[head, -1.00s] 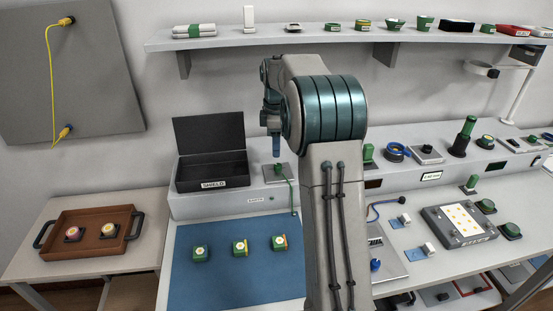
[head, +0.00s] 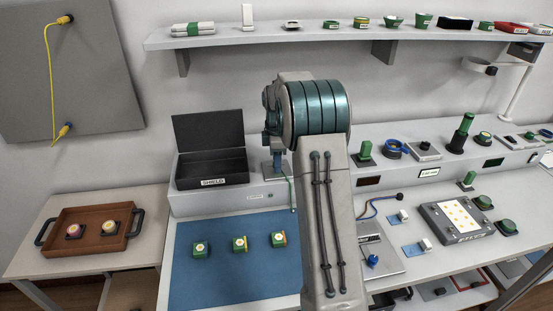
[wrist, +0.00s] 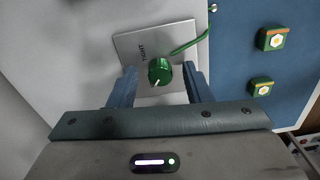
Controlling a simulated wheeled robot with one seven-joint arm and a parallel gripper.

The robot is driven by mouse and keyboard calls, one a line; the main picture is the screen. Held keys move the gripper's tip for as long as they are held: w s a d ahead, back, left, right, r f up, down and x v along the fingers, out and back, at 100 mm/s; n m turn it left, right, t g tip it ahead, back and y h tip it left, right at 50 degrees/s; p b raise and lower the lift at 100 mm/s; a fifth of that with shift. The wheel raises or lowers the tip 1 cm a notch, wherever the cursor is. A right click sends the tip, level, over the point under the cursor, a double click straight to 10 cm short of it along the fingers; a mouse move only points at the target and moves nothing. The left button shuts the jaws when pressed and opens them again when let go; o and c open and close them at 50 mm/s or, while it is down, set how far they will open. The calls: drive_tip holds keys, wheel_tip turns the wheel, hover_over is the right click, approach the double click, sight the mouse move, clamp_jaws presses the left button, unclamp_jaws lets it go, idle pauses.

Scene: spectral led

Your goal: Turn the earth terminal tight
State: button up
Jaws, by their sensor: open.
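The earth terminal is a green knob (wrist: 160,72) with a white mark on its rim, set on a light grey plate (wrist: 132,46) with small lettering. A green wire (wrist: 188,46) runs from beside the knob towards the plate's edge. My gripper (wrist: 160,88) is open in the wrist view, with one blue finger on each side of the knob. I cannot tell if the fingers touch it. In the head view my gripper (head: 277,172) is over the plate, and my arm and gripper hide the knob.
The black SHIELD box (head: 212,170) stands open just left of my gripper. A blue mat (head: 215,270) in front holds several green blocks with white tops (head: 240,244). A shelf (head: 270,41) with small items runs above. A brown tray (head: 88,245) sits at the far left.

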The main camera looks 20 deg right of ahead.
clamp_jaws()
drive_tip(key=shift+m, duration=0.4)
drive_tip(key=m, duration=0.3)
drive_tip(key=shift+m, duration=0.4)
drive_tip(key=m, duration=1)
drive_tip(key=shift+r+m, duration=0.1)
drive_tip(key=shift+m, duration=0.3)
drive_tip(key=m, duration=0.4)
drive_tip(key=shift+m, duration=0.4)
